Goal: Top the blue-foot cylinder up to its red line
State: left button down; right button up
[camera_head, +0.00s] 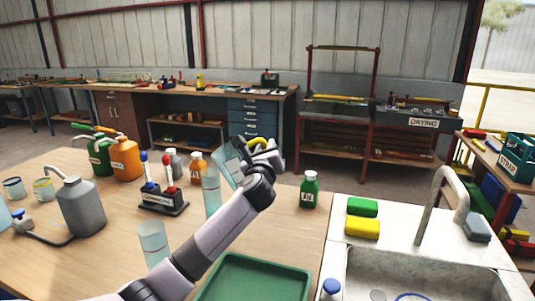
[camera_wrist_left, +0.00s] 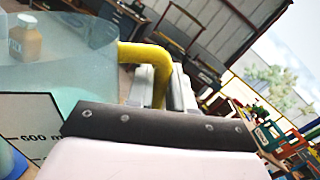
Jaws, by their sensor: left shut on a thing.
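My left gripper (camera_head: 264,154) is shut on the yellow handle (camera_wrist_left: 150,62) of a clear measuring jug (camera_head: 230,163). The jug is raised over the table and looks tilted in the head view. In the left wrist view the jug (camera_wrist_left: 60,65) is close up, with a 600 mark and pale bluish contents. A tall clear cylinder (camera_head: 211,192) with pale blue liquid stands just left of and below the jug. Another clear cylinder (camera_head: 154,240) stands nearer the front. My arm hides parts near their bases, so I cannot tell which has the blue foot. No red line is readable.
A green tray (camera_head: 255,270) lies in front. A green bottle (camera_head: 309,190) and the sink (camera_head: 420,275) are right.

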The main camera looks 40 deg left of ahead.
aim_at(262, 139)
pick_arm(q)
jog(key=shift+s+a+r+n, duration=0.1)
jog(key=shift+r+n, duration=0.3)
jog(key=shift+r, duration=0.3)
jog(key=shift+s+a+r+n+y+b, duration=0.15)
jog(key=shift+r+n+y+b, duration=0.25)
jog(key=shift+n, duration=0.4)
jog(key=shift+s+a+r+n, duration=0.1)
jog(key=shift+r+n, duration=0.25)
jog(key=shift+n, duration=0.15)
jog(key=shift+s+a+r+n+y+b, duration=0.15)
jog(key=shift+s+a+r+n, duration=0.1)
jog(key=shift+r+n, duration=0.3)
jog(key=shift+s+a+r+n+y+b, duration=0.1)
jog(key=shift+s+a+r+n+b, duration=0.15)
jog(key=shift+n, duration=0.45)
jog(key=shift+s+a+r+n+y+b, duration=0.15)
jog(key=shift+a+r+n, duration=0.1)
jog(key=shift+r+n, duration=0.35)
jog(key=shift+s+a+r+n, duration=0.55)
jog(key=shift+a+r+n, duration=0.1)
jog(key=shift+n, duration=0.5)
jog(key=shift+s+a+r+n+y, duration=0.4)
jog(key=shift+s+a+r+n, duration=0.15)
jog(key=shift+n, duration=0.45)
jog(key=shift+w+p, duration=0.1)
jog(key=shift+p, duration=0.25)
